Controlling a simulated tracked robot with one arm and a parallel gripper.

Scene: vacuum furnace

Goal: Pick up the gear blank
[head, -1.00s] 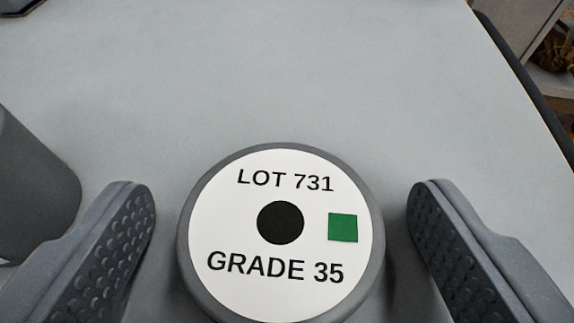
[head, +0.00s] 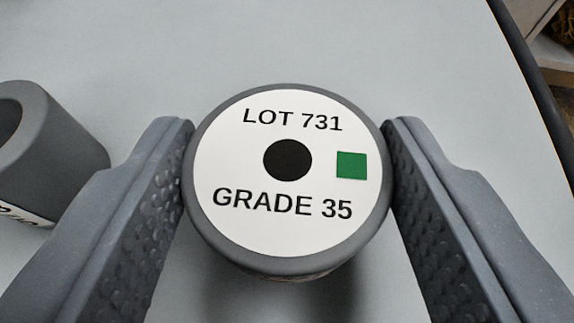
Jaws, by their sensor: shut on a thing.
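The gear blank (head: 290,232) is a round grey piece with a white label on its top face. The label reads "LOT 731" and "GRADE 35", with a black centre disc and a green square to its right. My gripper (head: 290,150) is shut on the gear blank, one dimpled finger against its left side and one against its right. A shadow shows on the table below and in front of it; whether its underside touches the table cannot be told.
The pale grey table (head: 300,40) is clear behind the gear blank.

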